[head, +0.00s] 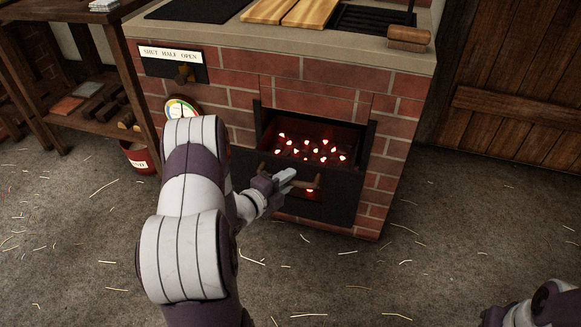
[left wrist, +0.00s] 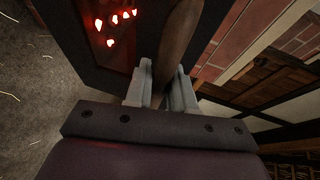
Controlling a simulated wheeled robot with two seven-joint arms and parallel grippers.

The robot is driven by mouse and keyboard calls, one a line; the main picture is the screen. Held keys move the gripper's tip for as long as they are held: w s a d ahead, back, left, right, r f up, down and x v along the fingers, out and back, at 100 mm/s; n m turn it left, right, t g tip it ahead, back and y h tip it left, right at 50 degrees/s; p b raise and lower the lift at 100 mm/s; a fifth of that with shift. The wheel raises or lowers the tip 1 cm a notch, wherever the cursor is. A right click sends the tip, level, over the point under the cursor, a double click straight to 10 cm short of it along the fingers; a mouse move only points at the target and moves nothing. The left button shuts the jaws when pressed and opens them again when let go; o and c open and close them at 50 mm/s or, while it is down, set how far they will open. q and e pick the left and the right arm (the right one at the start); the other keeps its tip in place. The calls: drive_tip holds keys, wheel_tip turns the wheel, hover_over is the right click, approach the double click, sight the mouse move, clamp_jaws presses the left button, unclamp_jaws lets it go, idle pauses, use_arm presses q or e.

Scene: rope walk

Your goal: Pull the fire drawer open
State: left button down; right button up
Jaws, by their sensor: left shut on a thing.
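The fire drawer (head: 338,197) is a dark panel low in the brick stove, with glowing coals (head: 310,150) showing just above and behind its front. A brown wooden handle bar (head: 306,184) runs across the front. My left gripper (head: 283,178) is shut on this handle. In the left wrist view, the handle (left wrist: 180,40) passes between the two grey fingers of my left gripper (left wrist: 163,85), with coals (left wrist: 115,20) glowing beside it. My left forearm hides part of the stove's left side. Only part of my right arm shows at the lower right; its fingers are not visible.
The brick stove (head: 232,97) has boards (head: 308,12) and a brush (head: 408,38) on top, and a plate marked SHUT HALF OPEN (head: 172,55). A red bucket (head: 138,157) stands by a wooden shelf (head: 92,100) at left. The straw-strewn floor (head: 345,270) in front is clear.

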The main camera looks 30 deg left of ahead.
use_arm(q)
drive_tip(key=shift+s+d, duration=0.1)
drive_tip(key=shift+s, duration=0.35)
drive_tip(key=c, duration=1.1)
unclamp_jaws()
drive_tip(key=shift+o, duration=0.2)
drive_tip(key=p+v, duration=0.3)
drive_tip(key=v, duration=0.9)
drive_tip(key=shift+s+p, duration=0.35)
